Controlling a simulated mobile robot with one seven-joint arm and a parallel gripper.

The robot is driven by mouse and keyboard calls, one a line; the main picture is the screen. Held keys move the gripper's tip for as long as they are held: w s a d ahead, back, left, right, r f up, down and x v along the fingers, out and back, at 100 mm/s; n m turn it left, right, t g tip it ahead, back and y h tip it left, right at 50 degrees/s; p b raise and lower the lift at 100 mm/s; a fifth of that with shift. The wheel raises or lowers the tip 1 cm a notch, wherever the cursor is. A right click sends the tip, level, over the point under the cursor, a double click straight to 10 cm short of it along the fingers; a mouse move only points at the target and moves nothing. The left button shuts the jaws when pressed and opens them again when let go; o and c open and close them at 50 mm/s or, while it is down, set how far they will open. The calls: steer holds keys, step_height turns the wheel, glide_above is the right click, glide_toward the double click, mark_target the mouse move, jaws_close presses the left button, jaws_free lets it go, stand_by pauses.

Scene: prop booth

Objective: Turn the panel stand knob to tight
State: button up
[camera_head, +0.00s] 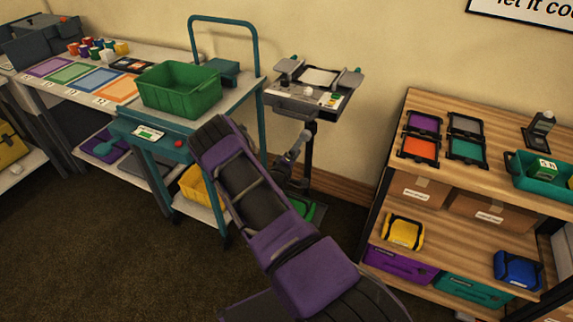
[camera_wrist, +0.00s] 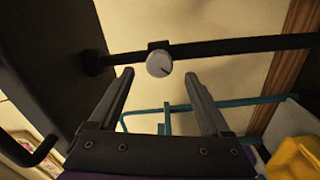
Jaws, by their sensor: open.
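The panel stand (camera_head: 306,102) stands against the wall between the teal trolley and the wooden shelf, with a tray-like top on a dark post. Its knob (camera_wrist: 159,63) is round, pale grey and marked with a short dark line towards the lower right. The knob sits on a dark bar (camera_wrist: 240,47) in the wrist view. My gripper (camera_wrist: 158,76) is open and empty. Its two fingertips lie either side of and slightly below the knob in that view, without visible contact. In the head view my gripper (camera_head: 297,147) is by the post, below the top; the knob cannot be made out there.
The teal trolley (camera_head: 254,85) with a green crate (camera_head: 178,90) stands left of my arm. The wooden shelf (camera_head: 385,160) is at the right. A yellow bin (camera_head: 192,184) sits low on the trolley. Open carpet (camera_head: 110,250) lies front left.

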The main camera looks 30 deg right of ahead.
steer(key=v, duration=1.1)
steer(key=shift+a, duration=0.15)
steer(key=shift+s, duration=0.1)
